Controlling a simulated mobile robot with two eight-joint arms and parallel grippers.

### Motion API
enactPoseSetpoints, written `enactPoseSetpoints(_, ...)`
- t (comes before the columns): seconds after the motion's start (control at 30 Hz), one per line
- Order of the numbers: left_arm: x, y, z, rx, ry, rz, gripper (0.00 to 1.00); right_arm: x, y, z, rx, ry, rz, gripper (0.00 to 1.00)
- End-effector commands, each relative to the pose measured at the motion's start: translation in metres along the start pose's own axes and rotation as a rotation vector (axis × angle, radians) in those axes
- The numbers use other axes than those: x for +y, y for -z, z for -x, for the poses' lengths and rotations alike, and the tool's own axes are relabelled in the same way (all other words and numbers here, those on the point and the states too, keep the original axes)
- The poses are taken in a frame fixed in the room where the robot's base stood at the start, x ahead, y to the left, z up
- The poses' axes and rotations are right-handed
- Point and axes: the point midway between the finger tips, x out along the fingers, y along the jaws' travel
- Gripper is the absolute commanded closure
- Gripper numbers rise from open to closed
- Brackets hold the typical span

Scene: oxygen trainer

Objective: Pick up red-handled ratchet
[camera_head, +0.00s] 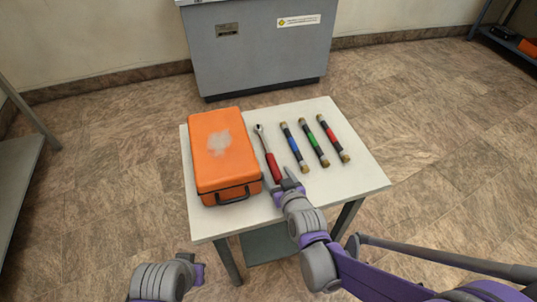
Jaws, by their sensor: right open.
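The red-handled ratchet (273,167) lies on the small white table (345,198), beside the orange case. Its metal head points to the back of the table and its red handle points towards me. My right gripper (280,183) is open at the near end of the red handle, with its fingers close around or just above that end. I cannot tell whether they touch it.
The closed orange case (222,150) stands just left of the ratchet. To the right lie a blue-banded tool (294,146), a green-banded tool (314,143) and a red-banded tool (333,138). A grey cabinet (262,60) stands behind the table. The table's front right is clear.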

Motion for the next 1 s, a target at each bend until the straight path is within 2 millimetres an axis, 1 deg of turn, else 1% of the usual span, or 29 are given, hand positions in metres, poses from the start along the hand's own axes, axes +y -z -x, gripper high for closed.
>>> enactPoseSetpoints(0.07,0.0,0.0,0.0002,0.0,0.0,0.0,1.0,-0.0001,0.0001,0.0003,0.0,0.0,0.0,0.3)
enactPoseSetpoints(0.2,0.0,0.0,0.0002,0.0,0.0,0.0,1.0,-0.0001,0.0,0.0005,0.0,0.0,0.0,0.55)
enactPoseSetpoints(0.37,0.0,0.0,0.0002,0.0,0.0,0.0,1.0,-0.0001,0.0,0.0005,0.0,0.0,0.0,0.84)
enactPoseSetpoints(0.4,0.0,0.0,0.0002,0.0,0.0,0.0,1.0,-0.0001,0.0,0.0006,0.0,0.0,0.0,0.91)
enactPoseSetpoints(0.47,0.0,0.0,0.0001,0.0,0.0,0.0,1.0,-0.0001,0.0,0.0006,0.0,0.0,0.0,1.0)
enactPoseSetpoints(1.0,0.0,0.0,0.0001,0.0,0.0,0.0,1.0,-0.0001,-0.0001,0.0007,-0.001,0.0,0.0,1.0)
